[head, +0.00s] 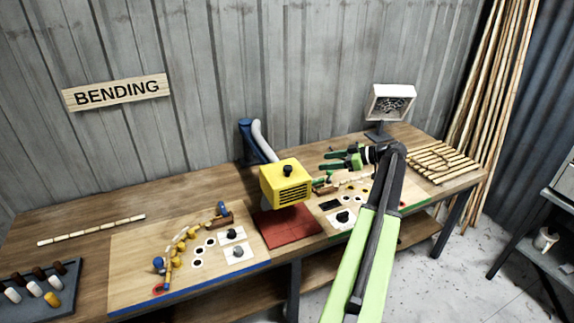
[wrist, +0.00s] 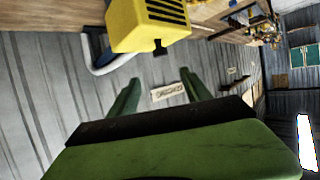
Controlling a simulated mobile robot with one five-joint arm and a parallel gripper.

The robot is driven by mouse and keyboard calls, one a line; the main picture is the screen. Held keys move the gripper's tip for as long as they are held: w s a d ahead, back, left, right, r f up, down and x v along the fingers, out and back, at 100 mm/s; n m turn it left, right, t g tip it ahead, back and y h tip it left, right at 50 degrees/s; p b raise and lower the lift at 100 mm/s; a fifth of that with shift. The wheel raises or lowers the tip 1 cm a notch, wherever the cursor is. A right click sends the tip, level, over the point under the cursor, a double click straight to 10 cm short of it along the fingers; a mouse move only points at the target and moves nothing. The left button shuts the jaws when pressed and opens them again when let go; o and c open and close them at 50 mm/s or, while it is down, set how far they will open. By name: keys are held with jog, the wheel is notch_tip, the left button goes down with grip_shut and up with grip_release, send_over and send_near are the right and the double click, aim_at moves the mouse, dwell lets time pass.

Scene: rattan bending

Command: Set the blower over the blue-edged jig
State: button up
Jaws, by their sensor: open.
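The yellow blower (head: 287,187), a box with a dark grille and black knob, is at the red pad (head: 288,230) between the two jig boards. A pale hose (head: 264,142) and blue post (head: 247,140) stand behind it. The blue-edged jig (head: 135,262) lies to its left, a wooden board with a curved row of yellow pegs. My gripper (head: 322,160) is open and empty, right of the blower and pointing left. In the wrist view, the blower (wrist: 150,25) shows above the open fingers (wrist: 160,78), apart from them.
A green-edged jig board (head: 371,222) lies to the right, partly hidden by my arm. A box on a stand (head: 390,103) and a slatted rack (head: 440,163) are farther right. A dark peg tray (head: 68,272) and a rattan stick (head: 92,230) lie at left.

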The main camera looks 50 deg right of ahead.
aim_at(288, 167)
jog(key=b+x, duration=0.2)
jog(key=x, duration=0.3)
jog(key=b+x, duration=0.2)
jog(key=x, duration=0.4)
jog(key=b+x, duration=0.2)
jog(key=x, duration=0.3)
jog(key=shift+w+a+f, duration=0.1)
jog(key=shift+w+f, duration=0.05)
jog(key=shift+f, duration=0.2)
jog(key=shift+w+a+f+b, duration=0.1)
jog(key=shift+w+a+b, duration=0.1)
jog(key=shift+w+b, duration=0.25)
grip_shut()
